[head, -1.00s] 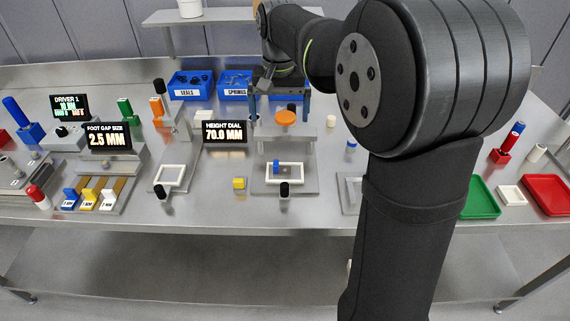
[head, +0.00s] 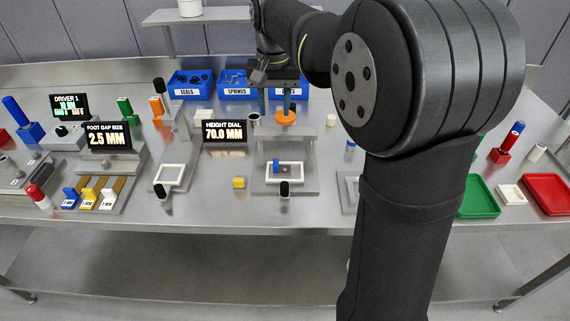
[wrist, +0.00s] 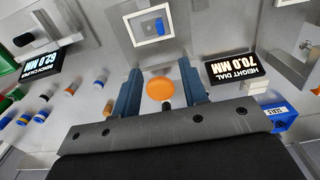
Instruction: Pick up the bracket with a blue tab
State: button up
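A small part with a blue tab (head: 276,165) lies inside the white square frame (head: 298,176) on the central grey fixture. It also shows in the wrist view (wrist: 159,27), ahead of my fingers; its lower shape is too small to make out. My gripper (head: 276,109) is above the back of that fixture, by the orange disc (head: 285,118). In the wrist view, my gripper (wrist: 162,88) is open, with its two blue fingers apart and the orange disc (wrist: 160,89) showing between them. I cannot tell the height gap to the disc. Nothing is held.
The height dial display (head: 224,131) stands left of the fixture. Blue bins (head: 190,84) stand behind. Several tabbed blocks (head: 89,196) sit at the front left, one with a blue tab (head: 70,198). A yellow cube (head: 239,183) lies on the bench. Green and red trays (head: 547,194) are right.

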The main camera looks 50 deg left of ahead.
aim_at(276, 162)
notch_tip(276, 162, down, 17)
jog(key=shift+s+f, duration=0.1)
jog(key=shift+f, duration=0.05)
dwell(0.5)
jog(key=shift+c, duration=0.4)
grip_shut()
